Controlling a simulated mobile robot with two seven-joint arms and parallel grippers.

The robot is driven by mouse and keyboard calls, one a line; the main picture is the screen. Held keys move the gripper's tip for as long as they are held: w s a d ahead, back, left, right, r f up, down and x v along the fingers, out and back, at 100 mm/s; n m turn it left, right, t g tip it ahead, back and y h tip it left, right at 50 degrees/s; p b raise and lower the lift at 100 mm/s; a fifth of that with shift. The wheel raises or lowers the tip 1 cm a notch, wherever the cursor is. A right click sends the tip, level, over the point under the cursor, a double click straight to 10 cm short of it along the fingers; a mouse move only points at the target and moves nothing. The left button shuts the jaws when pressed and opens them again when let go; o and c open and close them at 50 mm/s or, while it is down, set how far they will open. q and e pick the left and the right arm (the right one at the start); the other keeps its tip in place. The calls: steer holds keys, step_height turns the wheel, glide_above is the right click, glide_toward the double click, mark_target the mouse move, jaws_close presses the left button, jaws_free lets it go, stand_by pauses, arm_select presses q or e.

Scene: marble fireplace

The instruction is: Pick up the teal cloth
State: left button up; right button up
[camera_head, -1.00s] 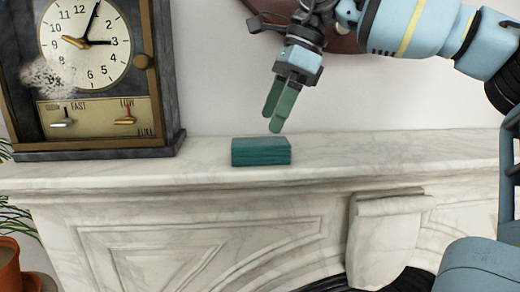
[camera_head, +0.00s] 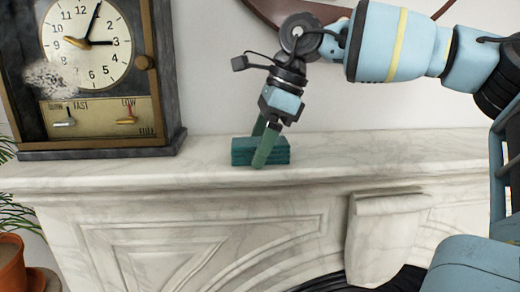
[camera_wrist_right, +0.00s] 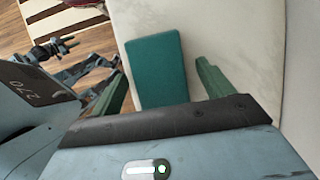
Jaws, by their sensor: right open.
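The teal cloth (camera_head: 279,152) is a folded, layered block lying flat on the marble mantel. My right gripper (camera_head: 262,148) has come down over it, with one green finger in front of the cloth and the other behind it. In the right wrist view the cloth (camera_wrist_right: 155,70) lies between the two spread fingers of the right gripper (camera_wrist_right: 160,85). The fingers look apart from the cloth's sides there. The gripper is open and holds nothing.
The marble mantel (camera_head: 400,150) is clear to the right of the cloth. A large dark clock (camera_head: 95,150) stands on it at the left. A brown rounded object (camera_head: 335,12) is on the wall behind my right arm. A potted plant (camera_head: 10,265) is at lower left.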

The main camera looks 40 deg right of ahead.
mark_target(252, 141)
arm_select(q)
steer(key=shift+s+f, duration=0.1)
steer(key=shift+f, duration=0.05)
arm_select(e)
steer(key=shift+f, duration=0.15)
steer(key=shift+c, duration=0.4)
steer(key=c, duration=1)
arm_select(q)
steer(key=shift+r, duration=0.25)
